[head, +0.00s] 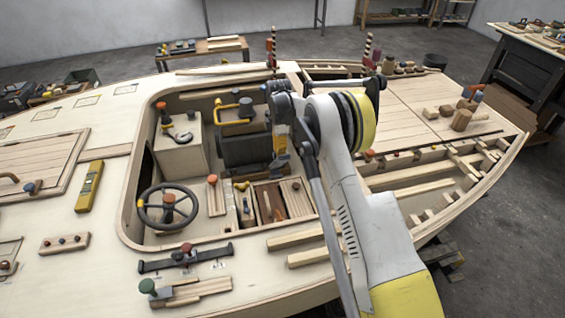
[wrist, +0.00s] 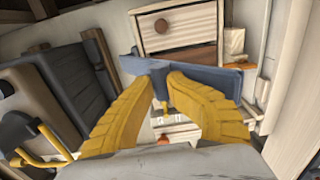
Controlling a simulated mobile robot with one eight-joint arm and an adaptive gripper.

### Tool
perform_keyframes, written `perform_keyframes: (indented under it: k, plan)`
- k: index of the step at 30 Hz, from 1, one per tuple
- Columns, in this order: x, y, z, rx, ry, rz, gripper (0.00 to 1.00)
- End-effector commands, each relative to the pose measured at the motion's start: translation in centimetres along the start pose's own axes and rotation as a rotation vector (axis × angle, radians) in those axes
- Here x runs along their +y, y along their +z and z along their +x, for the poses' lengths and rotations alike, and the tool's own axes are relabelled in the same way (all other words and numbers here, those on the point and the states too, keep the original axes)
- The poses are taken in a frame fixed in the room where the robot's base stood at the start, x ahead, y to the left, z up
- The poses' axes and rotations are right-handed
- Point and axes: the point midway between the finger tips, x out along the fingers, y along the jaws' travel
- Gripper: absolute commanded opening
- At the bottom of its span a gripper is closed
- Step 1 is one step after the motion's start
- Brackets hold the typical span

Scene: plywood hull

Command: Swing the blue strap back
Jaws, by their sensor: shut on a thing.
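In the wrist view the blue strap (wrist: 217,82) runs across the picture as a flat blue-grey band, slightly tilted. The two yellow fingers of my gripper (wrist: 166,77) close together on its middle, and both ends of the strap stick out beside them. In the head view my gripper (head: 280,166) is small and partly hidden by my arm, inside the cockpit between the dark box and the wooden tray. I cannot make out the strap there.
A dark grey box (head: 245,148) with a yellow handle stands close to my gripper's left. An open wooden tray (head: 262,222) lies just below it. A steering wheel (head: 168,207) and a wooden cabinet (head: 180,150) stand further left. A wooden panel with a round knob (wrist: 162,25) lies beyond the strap.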

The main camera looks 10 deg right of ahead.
Motion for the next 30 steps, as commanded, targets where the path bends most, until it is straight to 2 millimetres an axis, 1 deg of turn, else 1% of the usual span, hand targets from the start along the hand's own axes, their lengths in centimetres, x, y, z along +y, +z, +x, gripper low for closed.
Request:
perform_keyframes:
  k: [1, 3, 6, 12, 18, 30]
  plan:
    - [1.0, 0.0, 0.3, 0.0, 0.012, 0.0, 0.0]
    - [1.9, 0.0, 0.1, 0.0, 0.012, 0.0, 0.0]
    - [2.9, 0.0, -0.1, 0.0, 0.012, 0.0, 0.0]
    - [4.2, 0.0, -0.1, 0.0, 0.012, 0.0, 0.0]
    - [4.8, 0.0, -0.1, 0.0, 0.012, 0.0, 0.0]
    - [4.8, 0.0, 0.0, 0.0, 0.012, 0.0, 0.0]
